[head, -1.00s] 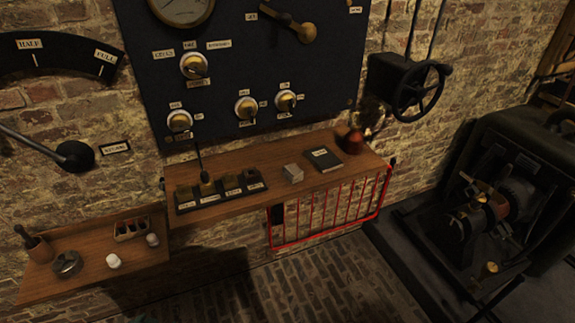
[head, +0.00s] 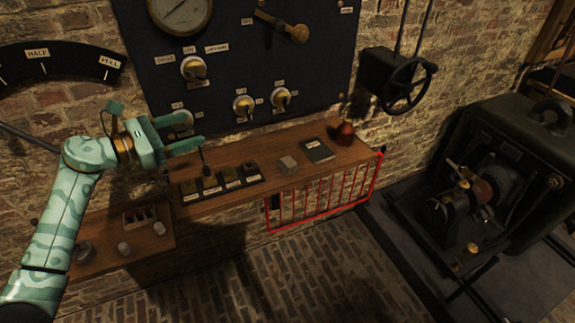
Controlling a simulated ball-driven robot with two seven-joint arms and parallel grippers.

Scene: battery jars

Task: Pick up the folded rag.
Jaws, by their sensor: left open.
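A small pale grey-beige block-like bundle, which looks like the folded rag (head: 288,165), lies on the upper wooden shelf (head: 225,203), left of a dark book. Nothing touches it from above. My left gripper (head: 198,132) is open and empty, with its fingers pointing right. In the picture it is up and to the left of the rag, in front of the dark panel's lower left corner. It is clearly apart from the rag. My right gripper is not in view.
A black switch block (head: 220,179) is left of the rag. The dark book (head: 317,150) and a copper-coloured vessel (head: 345,133) are right of it. A red rail (head: 325,210) hangs below the shelf front. A lower shelf (head: 150,245) holds small jars.

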